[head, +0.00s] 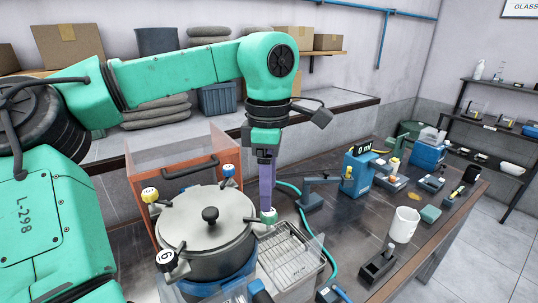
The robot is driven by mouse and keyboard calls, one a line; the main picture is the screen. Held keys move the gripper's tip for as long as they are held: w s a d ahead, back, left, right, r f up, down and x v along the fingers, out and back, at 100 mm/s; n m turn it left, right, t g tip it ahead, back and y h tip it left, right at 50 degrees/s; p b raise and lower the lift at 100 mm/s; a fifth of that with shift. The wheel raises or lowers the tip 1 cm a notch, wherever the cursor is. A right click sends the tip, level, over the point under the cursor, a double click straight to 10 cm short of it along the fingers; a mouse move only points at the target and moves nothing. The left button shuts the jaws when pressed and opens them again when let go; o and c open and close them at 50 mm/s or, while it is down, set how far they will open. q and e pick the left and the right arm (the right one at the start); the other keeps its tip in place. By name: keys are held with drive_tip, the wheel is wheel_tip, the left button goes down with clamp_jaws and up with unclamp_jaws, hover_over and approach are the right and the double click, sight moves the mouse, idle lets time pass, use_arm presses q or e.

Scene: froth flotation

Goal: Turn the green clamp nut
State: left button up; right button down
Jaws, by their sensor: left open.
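A grey lidded vessel (207,220) with a black centre knob stands at the near left of the bench. Several coloured clamp nuts sit around its rim. The green clamp nut (268,215), with a pale cap, is on the right side of the rim. My left gripper (267,206) points straight down with its purple fingers right above and at this nut. It is open; the fingers overlap in this view, so I cannot tell whether they touch the nut. My right gripper is not in view.
A wire rack (290,262), white mug (404,224) and blue pump (357,172) are to the right.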

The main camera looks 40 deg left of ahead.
use_arm(q)
wheel_tip(320, 180, up, 10)
drive_tip(key=shift+d, duration=0.15)
idle(0.4)
